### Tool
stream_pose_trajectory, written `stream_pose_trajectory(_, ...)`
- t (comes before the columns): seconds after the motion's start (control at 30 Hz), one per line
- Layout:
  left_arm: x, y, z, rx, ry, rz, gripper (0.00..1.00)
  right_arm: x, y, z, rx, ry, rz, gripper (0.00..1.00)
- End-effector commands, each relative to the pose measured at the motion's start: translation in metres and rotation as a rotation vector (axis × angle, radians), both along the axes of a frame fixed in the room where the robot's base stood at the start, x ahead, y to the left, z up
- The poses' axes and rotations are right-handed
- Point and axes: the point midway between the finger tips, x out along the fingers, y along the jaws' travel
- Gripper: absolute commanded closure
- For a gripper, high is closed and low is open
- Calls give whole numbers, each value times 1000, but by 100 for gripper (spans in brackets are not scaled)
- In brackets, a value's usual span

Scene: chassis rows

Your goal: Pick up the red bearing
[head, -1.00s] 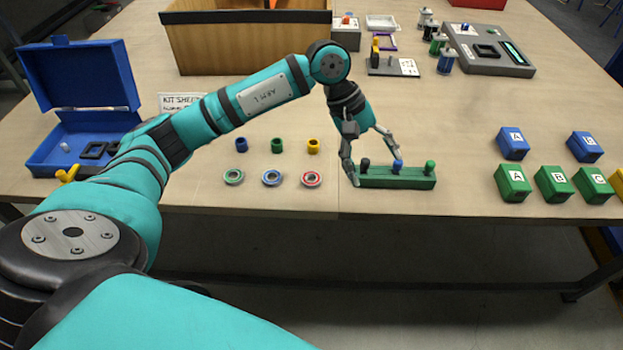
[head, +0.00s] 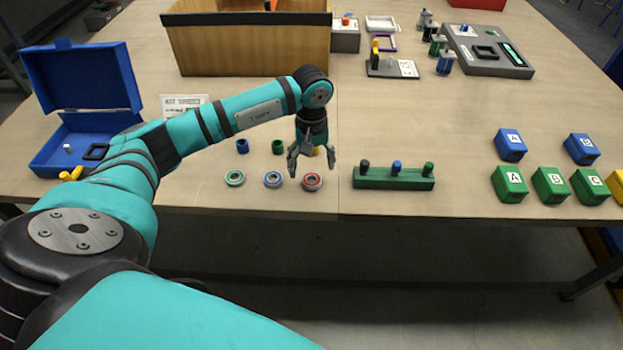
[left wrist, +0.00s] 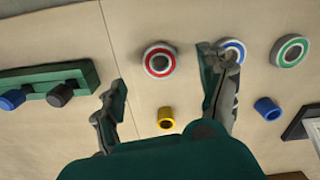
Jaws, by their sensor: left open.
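The red bearing (head: 311,181) is a ring with a red band and a pale metal rim. It lies flat on the table near the front edge, rightmost in a row of bearings. My left gripper (head: 312,175) is open and empty above it. In the left wrist view the red bearing (left wrist: 159,60) lies ahead of and between the two spread fingers (left wrist: 166,92), apart from them. My right gripper is not in view.
The blue bearing (head: 273,179) and green bearing (head: 234,178) lie to the left. A yellow bushing (left wrist: 165,118) is close behind the red bearing. A green block with pegs (head: 394,183) stands to the right. The table's front edge is close.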

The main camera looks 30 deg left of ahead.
Motion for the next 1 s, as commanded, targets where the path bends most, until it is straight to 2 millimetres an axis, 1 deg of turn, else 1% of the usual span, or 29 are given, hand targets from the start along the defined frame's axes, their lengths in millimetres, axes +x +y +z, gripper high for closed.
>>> stream_pose_trajectory(0.17,0,0,-12,-1,3,1,24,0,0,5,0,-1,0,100)
stream_pose_trajectory(0.3,2,2,-34,-2,4,2,24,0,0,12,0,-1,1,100)
stream_pose_trajectory(0.4,3,2,-47,-3,2,0,24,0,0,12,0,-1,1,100)
stream_pose_trajectory(0.53,3,2,-54,0,0,1,24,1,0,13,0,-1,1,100)
stream_pose_trajectory(0.73,4,2,-55,0,-1,0,24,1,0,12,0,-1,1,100)
stream_pose_trajectory(1.0,4,2,-55,-1,-1,0,59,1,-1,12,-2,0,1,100)
